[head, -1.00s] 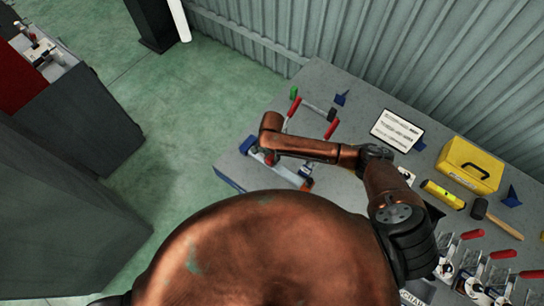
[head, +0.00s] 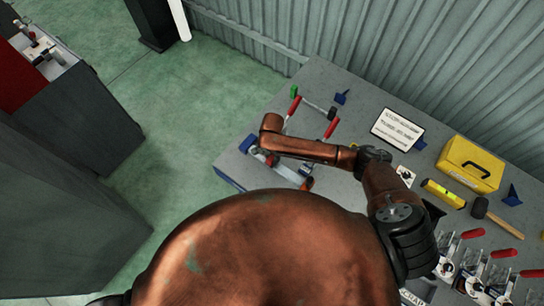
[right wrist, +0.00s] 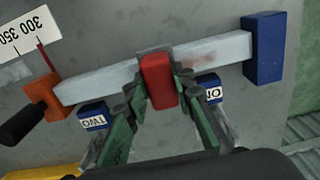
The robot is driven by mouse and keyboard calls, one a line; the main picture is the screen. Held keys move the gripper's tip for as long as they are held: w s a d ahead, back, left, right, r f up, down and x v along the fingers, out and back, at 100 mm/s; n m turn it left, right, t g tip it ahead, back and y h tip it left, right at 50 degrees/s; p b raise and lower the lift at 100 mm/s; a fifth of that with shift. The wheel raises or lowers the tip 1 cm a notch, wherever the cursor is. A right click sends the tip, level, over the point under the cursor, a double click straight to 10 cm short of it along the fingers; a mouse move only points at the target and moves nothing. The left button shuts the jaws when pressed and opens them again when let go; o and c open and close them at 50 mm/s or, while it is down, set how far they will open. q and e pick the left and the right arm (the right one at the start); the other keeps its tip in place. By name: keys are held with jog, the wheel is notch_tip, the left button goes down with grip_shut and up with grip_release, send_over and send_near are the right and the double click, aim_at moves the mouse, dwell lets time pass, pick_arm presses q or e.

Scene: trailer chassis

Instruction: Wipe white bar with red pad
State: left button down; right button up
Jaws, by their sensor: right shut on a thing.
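The white bar (right wrist: 100,81) runs across the right wrist view, from an orange clamp piece (right wrist: 41,89) at the left to a blue block (right wrist: 264,48) at the right. My right gripper (right wrist: 160,84) is shut on the red pad (right wrist: 159,81), with a green finger on each side of it. The pad overlaps the middle of the bar and looks to be against it. Faint brownish marks show on the bar just right of the pad. In the head view the bar (head: 288,170) is partly hidden under my right arm. My left gripper is not in view.
Two blue labelled blocks, one at the left (right wrist: 92,117) and one at the right (right wrist: 210,88), sit along the bar's near side. Red-handled clamps (head: 332,128), a white sheet (head: 397,129), a yellow case (head: 468,165) and a hammer (head: 497,218) lie on the grey table (head: 345,185).

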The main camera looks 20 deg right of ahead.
jog(key=shift+f, duration=0.1)
jog(key=shift+w+a, duration=1.15)
jog(key=shift+w, duration=0.25)
jog(key=shift+w+a, duration=1.05)
jog(key=shift+w, duration=0.25)
jog(key=shift+w+a+b, duration=0.6)
jog(key=shift+w+a, duration=0.55)
jog(key=shift+w, duration=0.3)
jog(key=shift+d+p, duration=0.1)
jog(key=shift+p, duration=0.5)
jog(key=shift+s+d+p, duration=0.25)
jog(key=shift+s+p, duration=0.15)
jog(key=shift+p, duration=0.3)
jog(key=shift+s+d+p, duration=0.55)
jog(key=shift+s+p, duration=0.15)
jog(key=shift+p, duration=0.35)
jog(key=shift+s+d+f+p, duration=0.1)
jog(key=shift+s+d+p, duration=0.2)
jog(key=shift+s+p, duration=0.2)
